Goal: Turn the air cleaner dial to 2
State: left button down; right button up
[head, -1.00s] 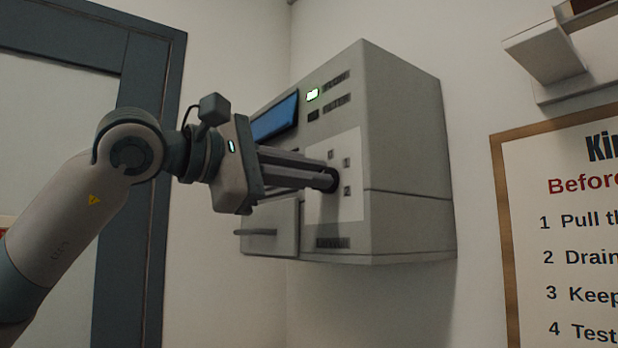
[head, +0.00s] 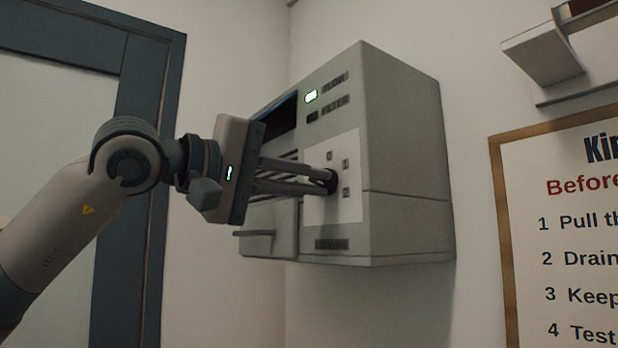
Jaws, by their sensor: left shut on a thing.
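The air cleaner (head: 405,140) is a grey box on the wall in the middle of the head view. Its dial (head: 331,181) is a dark round knob on a pale panel (head: 347,209) with small marks 0, 1 and 2 beside it. My left gripper (head: 325,180) comes in from the left and is shut on the dial. Its fingers hide most of the knob, and I cannot tell which mark the dial points at. My right gripper is not in view.
A framed sign (head: 565,220) hangs on the wall at the right, below a pale bracket or shelf (head: 545,55). A dark door frame (head: 140,130) stands at the left. A handle (head: 253,233) sticks out at the cleaner's lower left.

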pick_arm(q)
jog(key=shift+f+m, duration=0.1)
jog(key=shift+m, duration=0.5)
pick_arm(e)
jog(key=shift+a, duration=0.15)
pick_arm(q)
jog(key=c, duration=1.8)
grip_release()
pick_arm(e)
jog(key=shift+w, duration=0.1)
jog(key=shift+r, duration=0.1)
pick_arm(q)
jog(key=shift+a, duration=0.1)
